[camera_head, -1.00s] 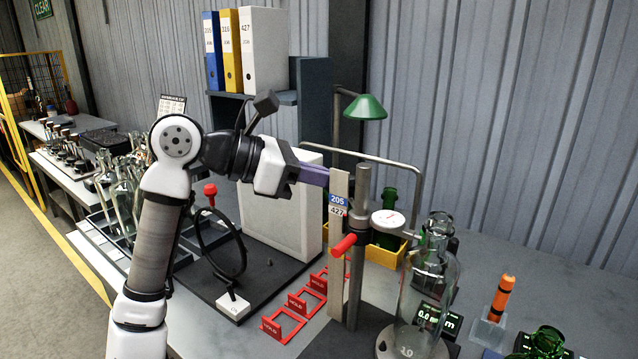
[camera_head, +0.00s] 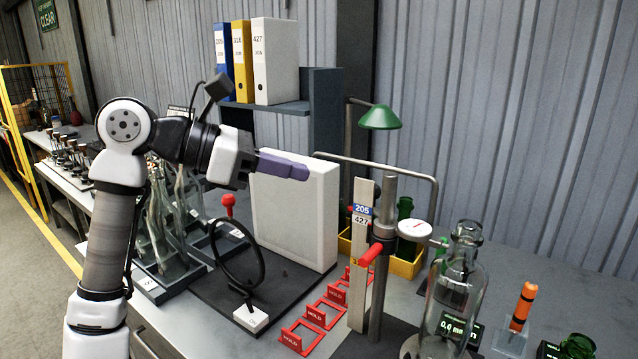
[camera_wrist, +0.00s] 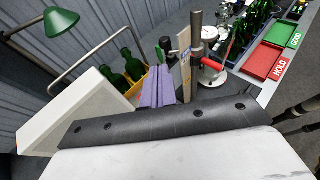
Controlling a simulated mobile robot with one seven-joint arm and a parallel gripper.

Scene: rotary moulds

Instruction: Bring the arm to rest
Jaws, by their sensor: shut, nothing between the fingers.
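My gripper (camera_head: 284,166) is in the air in the head view, in front of the upper part of a white panel (camera_head: 296,215). Its purple fingers point right, toward the gauge stand, and are closed together with nothing between them. In the wrist view the fingers (camera_wrist: 157,86) show near the middle, also together and empty. The gauge post (camera_head: 383,260), with its upright scale and red handle, stands to the right, apart from the fingertips.
A green lamp (camera_head: 380,118) and a bent pipe stand at the back. A black ring stand (camera_head: 238,268), red HOLD frames (camera_head: 315,315) and a clear bottle (camera_head: 455,285) are on the bench. Binders (camera_head: 274,62) stand on a shelf. A yellow bin (camera_head: 405,263) holds green bottles.

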